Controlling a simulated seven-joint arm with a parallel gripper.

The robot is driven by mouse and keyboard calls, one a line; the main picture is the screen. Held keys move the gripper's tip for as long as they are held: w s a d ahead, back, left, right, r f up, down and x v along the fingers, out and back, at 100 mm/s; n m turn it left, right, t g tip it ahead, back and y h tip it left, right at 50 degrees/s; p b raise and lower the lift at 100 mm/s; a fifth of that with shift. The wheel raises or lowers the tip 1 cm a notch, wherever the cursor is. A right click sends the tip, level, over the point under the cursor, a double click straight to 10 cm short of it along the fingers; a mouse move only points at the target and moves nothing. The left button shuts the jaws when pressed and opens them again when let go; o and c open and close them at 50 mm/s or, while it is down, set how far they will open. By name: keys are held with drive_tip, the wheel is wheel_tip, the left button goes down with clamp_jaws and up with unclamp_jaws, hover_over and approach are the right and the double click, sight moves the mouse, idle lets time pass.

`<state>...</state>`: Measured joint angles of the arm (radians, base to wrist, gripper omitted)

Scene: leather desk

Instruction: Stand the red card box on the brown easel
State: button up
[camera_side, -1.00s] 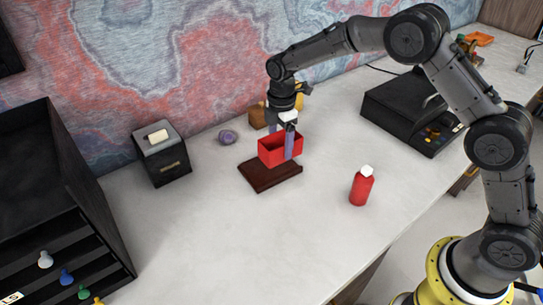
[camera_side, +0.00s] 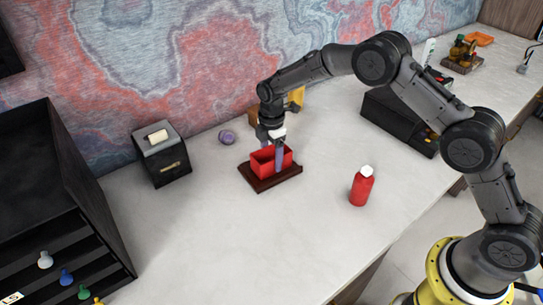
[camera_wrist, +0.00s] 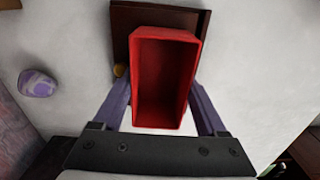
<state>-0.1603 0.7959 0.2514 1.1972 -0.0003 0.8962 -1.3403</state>
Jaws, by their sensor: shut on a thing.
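The red card box (camera_side: 262,164) is an open-topped red box, upright, at the brown easel (camera_side: 289,178), a dark brown flat stand on the desk. In the wrist view the red box (camera_wrist: 164,75) overlaps the brown easel (camera_wrist: 128,20), which shows past its far end and left side. My gripper (camera_side: 273,160) is shut on the red box, with one purple finger on each side of it, also in the wrist view (camera_wrist: 162,100). The box looks low over or resting on the easel; its underside is hidden, so contact is unclear.
A red bottle (camera_side: 362,187) with a white cap stands to the right. A purple round object (camera_side: 226,137) and a small dark drawer box (camera_side: 162,155) are to the left. A black machine (camera_side: 400,118) is behind right. The front desk is clear.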

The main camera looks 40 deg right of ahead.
drive_tip(key=shift+f, duration=0.1)
drive_tip(key=o, duration=1.5)
drive_tip(key=shift+o, duration=0.2)
wheel_tip(320, 180, up, 12)
drive_tip(key=s+d+r+m+t, duration=0.1)
drive_tip(key=s+d+r+m, duration=0.1)
drive_tip(key=s+r, duration=0.3)
drive_tip(key=s+d+r+m+t, duration=0.1)
drive_tip(key=s+d+r+m, duration=0.15)
drive_tip(key=r, duration=0.35)
drive_tip(key=s+d+r+m+t, duration=0.15)
drive_tip(key=s+r+m, duration=0.35)
drive_tip(key=s, duration=0.6)
drive_tip(key=s+d+f+m+t, duration=0.1)
drive_tip(key=s+m, duration=0.3)
drive_tip(key=s, duration=0.5)
drive_tip(key=s+d+f+m+t, duration=0.1)
drive_tip(key=s+m, duration=0.2)
drive_tip(key=s, duration=0.7)
drive_tip(key=shift+s+d+f+m, duration=0.2)
drive_tip(key=shift+s+d+m, duration=0.05)
drive_tip(key=shift+d+m, duration=0.15)
